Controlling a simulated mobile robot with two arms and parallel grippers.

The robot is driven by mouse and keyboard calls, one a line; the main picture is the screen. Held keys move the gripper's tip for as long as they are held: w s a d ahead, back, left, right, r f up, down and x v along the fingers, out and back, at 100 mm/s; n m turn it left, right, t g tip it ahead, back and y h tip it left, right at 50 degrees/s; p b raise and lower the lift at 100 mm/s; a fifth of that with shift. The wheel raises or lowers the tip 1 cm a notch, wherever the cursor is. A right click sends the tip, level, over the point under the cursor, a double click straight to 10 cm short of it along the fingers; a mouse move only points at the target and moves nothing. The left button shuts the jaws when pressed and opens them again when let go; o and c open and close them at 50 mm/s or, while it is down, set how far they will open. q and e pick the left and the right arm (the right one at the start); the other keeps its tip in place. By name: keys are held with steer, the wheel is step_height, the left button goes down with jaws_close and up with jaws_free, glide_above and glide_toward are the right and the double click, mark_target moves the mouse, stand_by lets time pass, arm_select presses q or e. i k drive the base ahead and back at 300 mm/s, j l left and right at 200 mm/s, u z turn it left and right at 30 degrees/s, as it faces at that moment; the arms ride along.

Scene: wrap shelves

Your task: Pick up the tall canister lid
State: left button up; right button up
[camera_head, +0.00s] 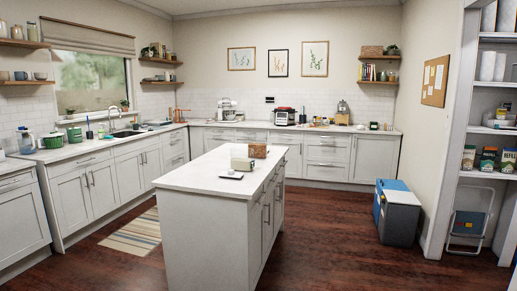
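I cannot make out a tall canister lid for certain in this head view. Small jars (32,32) stand on the upper left wall shelf, too small to tell their lids. A white pitcher-like item (25,140) with a blue part stands on the left counter, beside a green container (53,141). On the island (190,178) are a cream box-like item (242,164), a brown item (257,151) and a small dark flat item (231,176). Neither of my grippers is in view.
The island stands in the middle, with dark wood floor (330,240) open to its right. A grey and blue cooler (397,213) stands by the right wall. Pantry shelves (488,175) hold packages at the far right. A striped rug (135,232) lies left of the island.

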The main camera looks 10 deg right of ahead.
mark_target(257, 141)
steer(key=i+l+z, duration=0.3)
steer(key=i, duration=0.15)
steer(key=i+l+z, duration=0.15)
steer(key=i+z, duration=0.15)
steer(key=i, duration=0.2)
steer(key=i+z, duration=0.35)
steer(key=i, duration=1.85)
steer(key=i+l+u, duration=0.15)
steer(key=i+u, duration=0.25)
steer(key=i, duration=0.2)
steer(key=i+l+u, duration=0.35)
steer(key=i, duration=0.2)
steer(key=i+l+u, duration=0.4)
steer(key=i+l, duration=0.05)
steer(key=i, duration=0.05)
